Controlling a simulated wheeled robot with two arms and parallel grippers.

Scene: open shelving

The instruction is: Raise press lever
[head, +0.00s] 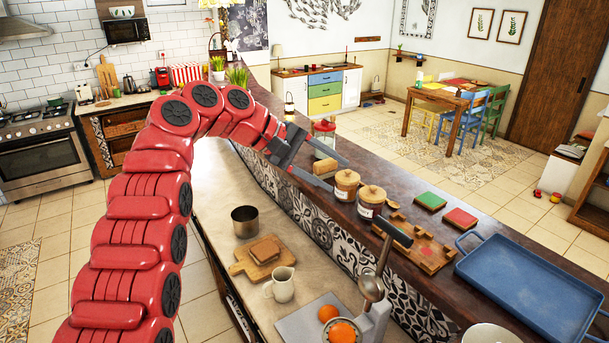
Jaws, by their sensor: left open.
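The citrus press (374,322) stands on the lower counter at the bottom centre, with a grey base and a metal dome. Its lever ends in a dark handle (392,232) that sticks up above the dome. My left gripper (338,173) is open and empty, above the raised ledge near the jars. It is well up and left of the lever handle, not touching it. My right gripper is out of view.
Two lidded jars (347,184) stand on the raised ledge close to my left gripper. A blue tray (529,286) and a wooden board lie farther right. A metal pot (245,221), a cutting board with bread and a white jug (281,285) stand on the lower counter.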

